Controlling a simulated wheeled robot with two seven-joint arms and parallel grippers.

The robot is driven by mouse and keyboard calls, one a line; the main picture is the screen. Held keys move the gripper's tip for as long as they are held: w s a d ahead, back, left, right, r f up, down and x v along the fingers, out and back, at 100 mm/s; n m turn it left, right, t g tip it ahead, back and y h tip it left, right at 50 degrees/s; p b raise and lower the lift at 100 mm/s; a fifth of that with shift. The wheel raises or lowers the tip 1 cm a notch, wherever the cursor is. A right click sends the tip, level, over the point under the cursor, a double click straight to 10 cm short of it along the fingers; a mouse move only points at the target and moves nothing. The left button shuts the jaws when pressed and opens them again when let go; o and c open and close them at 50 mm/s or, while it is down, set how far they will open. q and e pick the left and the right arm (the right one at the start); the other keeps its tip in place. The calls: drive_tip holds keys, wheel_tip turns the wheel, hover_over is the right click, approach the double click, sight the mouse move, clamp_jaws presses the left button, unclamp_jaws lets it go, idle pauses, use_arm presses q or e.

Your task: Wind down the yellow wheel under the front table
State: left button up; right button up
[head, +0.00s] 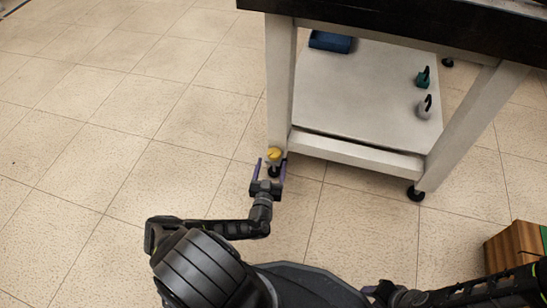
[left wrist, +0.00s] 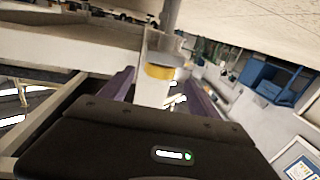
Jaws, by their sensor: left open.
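The front table (head: 360,149) has white legs and a dark top. The yellow wheel (head: 274,154) sits at the foot of its left front leg, just above a black caster. In the left wrist view the yellow wheel (left wrist: 160,72) shows as a yellow band around the pale leg. My left gripper (head: 270,170) is open, its two purple fingers pointing at the wheel, one on each side of it. In the left wrist view the fingers (left wrist: 163,90) flank the leg; whether they touch the wheel I cannot tell.
The table's lower shelf (head: 350,90) holds a blue tray (head: 330,41), a green item (head: 423,77) and a grey item (head: 424,107). A black caster (head: 416,193) stands under the right front leg. A wooden box (head: 515,247) is at the lower right. The tiled floor at left is clear.

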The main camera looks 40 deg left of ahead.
sight(273, 159)
use_arm(q)
drive_tip(key=b+x, duration=0.1)
drive_tip(key=x, duration=0.3)
drive_tip(key=shift+f, duration=0.15)
drive_tip(key=shift+w+a, duration=0.2)
drive_tip(key=shift+w, duration=0.15)
drive_tip(key=c, duration=1.4)
drive_tip(key=shift+o, duration=0.2)
drive_tip(key=m+h+b, duration=0.1)
drive_tip(key=m+t+h+b, duration=0.1)
drive_tip(key=b, duration=0.1)
drive_tip(key=h+b, duration=0.1)
drive_tip(key=h, duration=0.1)
drive_tip(key=shift+a+f+m+b, duration=0.2)
drive_tip(key=shift+a+m+b, duration=0.1)
drive_tip(key=shift+m, duration=0.1)
drive_tip(key=shift+r+m+t+h, duration=0.3)
drive_tip(key=shift+m+h, duration=0.2)
drive_tip(key=shift+h, duration=0.3)
drive_tip(key=shift+r+m+h, duration=0.1)
drive_tip(key=shift+m+h, duration=0.3)
drive_tip(key=shift+h, duration=0.4)
